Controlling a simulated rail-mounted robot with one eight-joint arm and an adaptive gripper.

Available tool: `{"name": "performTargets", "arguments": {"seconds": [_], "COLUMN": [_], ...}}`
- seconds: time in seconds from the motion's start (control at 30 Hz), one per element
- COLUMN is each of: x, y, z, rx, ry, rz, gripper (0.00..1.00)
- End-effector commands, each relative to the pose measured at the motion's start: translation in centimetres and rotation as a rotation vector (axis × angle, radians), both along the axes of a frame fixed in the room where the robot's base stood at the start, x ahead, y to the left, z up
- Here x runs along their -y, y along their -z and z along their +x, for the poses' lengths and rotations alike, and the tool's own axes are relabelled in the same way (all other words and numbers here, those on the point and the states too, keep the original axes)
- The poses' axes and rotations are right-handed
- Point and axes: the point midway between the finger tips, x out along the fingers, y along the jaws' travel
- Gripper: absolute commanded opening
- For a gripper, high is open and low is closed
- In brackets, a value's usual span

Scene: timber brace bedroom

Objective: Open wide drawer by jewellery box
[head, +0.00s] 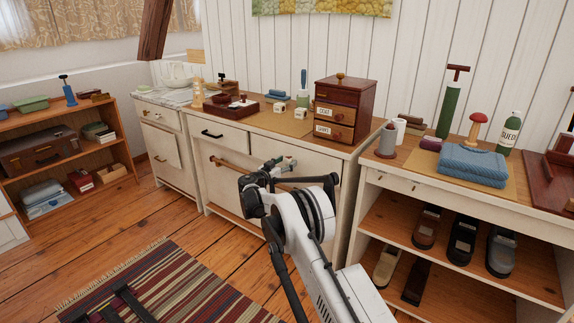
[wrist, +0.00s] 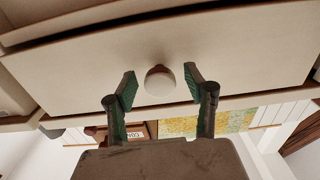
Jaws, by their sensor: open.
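The jewellery box (head: 345,108), dark wood with small labelled drawers, stands on the dresser top in the head view. Below it is a wide cream drawer (head: 318,166), partly hidden by my arm; it looks shut. In the wrist view the wide drawer front (wrist: 85,70) fills the upper part, with a pale round knob (wrist: 160,82) at its middle. My gripper (wrist: 160,86) is open, one finger on each side of the knob, with visible gaps. In the head view my gripper (head: 283,166) is in front of this drawer. Part of the jewellery box (wrist: 135,131) shows low in the wrist view.
Another drawer (head: 222,135) with a black handle is to the left. A shelf unit (head: 400,178) with shoes and a folded blue towel (head: 472,164) stands on the right. A striped rug (head: 170,285) lies on the floor. Open floor lies before the dresser.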

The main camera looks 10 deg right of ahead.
Motion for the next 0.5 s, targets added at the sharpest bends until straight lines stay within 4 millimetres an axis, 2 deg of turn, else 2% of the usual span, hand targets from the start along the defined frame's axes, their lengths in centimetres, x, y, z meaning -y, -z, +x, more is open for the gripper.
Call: {"name": "performTargets", "arguments": {"seconds": [0.37,0.4,0.5], "x": [0.56,0.56,0.54], "y": [-0.06,-0.06,-0.06], "z": [0.48,0.47,0.47], "rx": [0.000,0.000,0.000], "ry": [0.000,0.000,0.000], "rz": [0.000,0.000,0.000], "gripper": [0.48,0.47,0.34]}}
